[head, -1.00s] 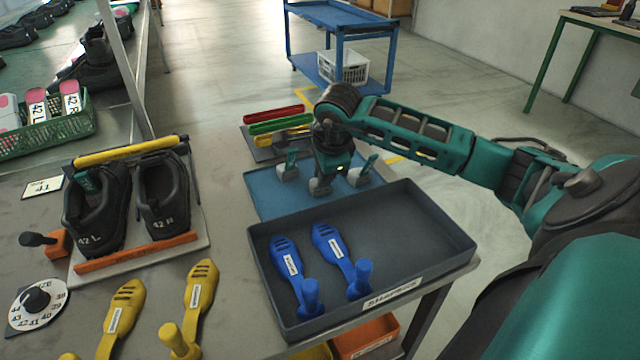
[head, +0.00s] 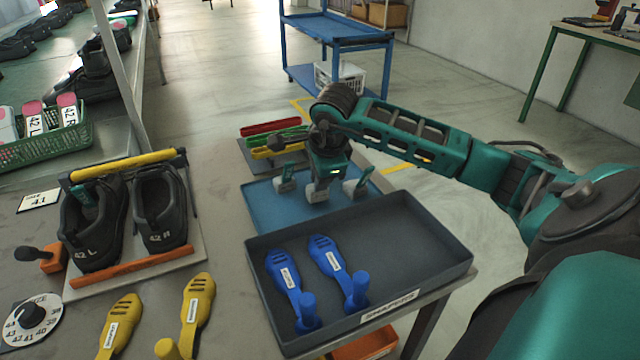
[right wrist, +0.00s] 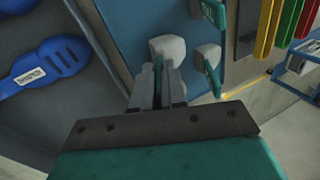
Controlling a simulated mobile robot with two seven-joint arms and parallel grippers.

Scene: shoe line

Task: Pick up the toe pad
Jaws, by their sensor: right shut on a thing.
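Three pale grey toe pads with green upright grips are at the blue mat (head: 262,208). My right gripper (head: 321,180) is shut on the grip of the middle toe pad (head: 317,194), pointing down. In the right wrist view the held pad (right wrist: 166,48) shows beyond the closed fingers (right wrist: 160,85) and looks nearer than the others. It seems a little above the mat, though the gap is hard to see. The left pad (head: 285,185) and right pad (head: 355,188) stand on the mat on either side. My left gripper is not in view.
A dark tray (head: 420,256) with two blue shoe stretchers (head: 285,280) is in front of the mat. Red, green and yellow bars (head: 270,128) lie behind it. Black shoes (head: 92,225) sit in a fixture at left, near yellow stretchers (head: 196,305).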

